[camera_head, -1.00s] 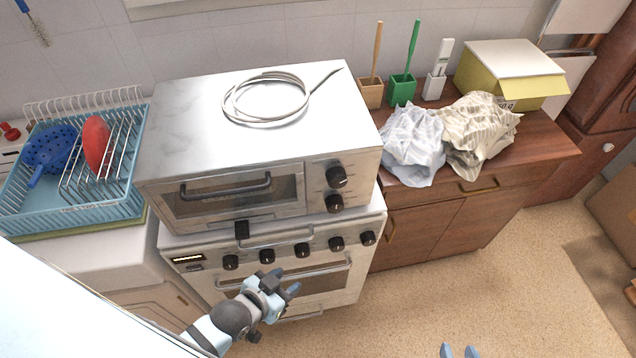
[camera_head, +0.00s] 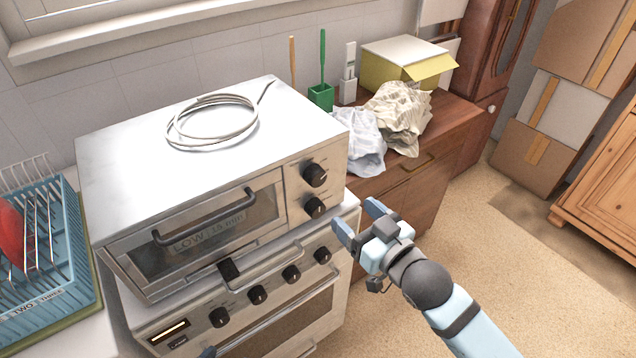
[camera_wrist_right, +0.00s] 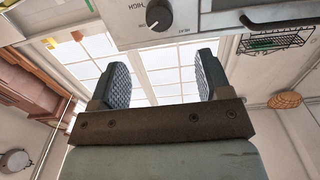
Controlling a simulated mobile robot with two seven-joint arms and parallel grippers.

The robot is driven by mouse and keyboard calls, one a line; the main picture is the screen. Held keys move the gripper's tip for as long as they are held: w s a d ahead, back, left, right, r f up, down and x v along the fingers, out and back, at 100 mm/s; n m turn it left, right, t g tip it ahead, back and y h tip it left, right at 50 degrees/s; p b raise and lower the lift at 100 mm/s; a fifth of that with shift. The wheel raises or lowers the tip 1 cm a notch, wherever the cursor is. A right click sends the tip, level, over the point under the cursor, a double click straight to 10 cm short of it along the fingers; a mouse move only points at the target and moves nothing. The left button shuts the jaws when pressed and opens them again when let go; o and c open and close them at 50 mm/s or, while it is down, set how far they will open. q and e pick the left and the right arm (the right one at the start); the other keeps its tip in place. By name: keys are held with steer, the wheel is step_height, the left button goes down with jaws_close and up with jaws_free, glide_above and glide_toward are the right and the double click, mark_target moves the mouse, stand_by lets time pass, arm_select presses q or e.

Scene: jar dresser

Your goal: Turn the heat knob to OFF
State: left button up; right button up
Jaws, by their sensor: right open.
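The toaster oven (camera_head: 200,160) stands on the stove. Its right front panel has two dark round knobs, an upper knob (camera_head: 316,175) and a lower knob (camera_head: 314,208). The right wrist view shows one knob (camera_wrist_right: 158,14) at the top, beside upside-down lettering that reads HIGH.
The oven door has a handle (camera_head: 205,217) and glass reading LOW and 15 min. The stove (camera_head: 240,320) below has several similar knobs. A cable coil (camera_head: 212,120) lies on the oven. Crumpled cloths (camera_head: 395,118) lie on the wooden cabinet.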

mark_target(319, 181)
steer(key=p+x, duration=0.1)
steer(key=x, duration=1.1)
steer(key=shift+w, duration=0.15)
steer(key=c, duration=0.9)
